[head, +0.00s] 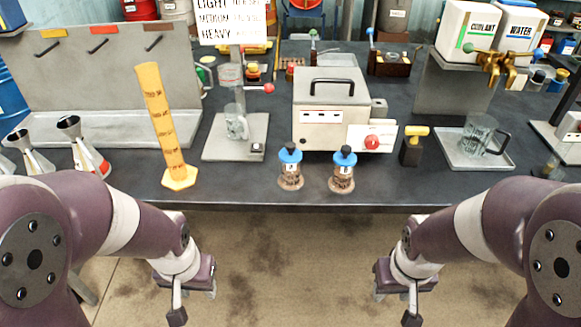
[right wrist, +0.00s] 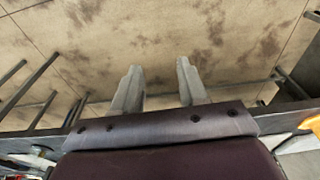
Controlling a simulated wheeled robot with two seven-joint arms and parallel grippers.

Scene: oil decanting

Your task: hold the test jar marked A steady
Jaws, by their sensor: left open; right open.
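Two small test jars with blue lids and dark brown contents stand upright near the front edge of the bench in the head view: a left jar (head: 290,170) and a right jar (head: 342,174). Each has a small white tag at its lid, too small for me to tell which is marked A. My left gripper (head: 194,303) is open and empty, below and left of the jars, in front of the bench. My right gripper (head: 395,305) is open and empty, below and right of them. The right wrist view shows its spread fingers (right wrist: 158,68) over bare floor.
A tall yellow graduated cylinder (head: 164,125) stands left of the jars. A white boxy machine (head: 325,105) is close behind them. A yellow-topped black object (head: 412,148) and a tray with a glass jug (head: 478,135) are to the right. Metal funnels (head: 80,145) stand far left.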

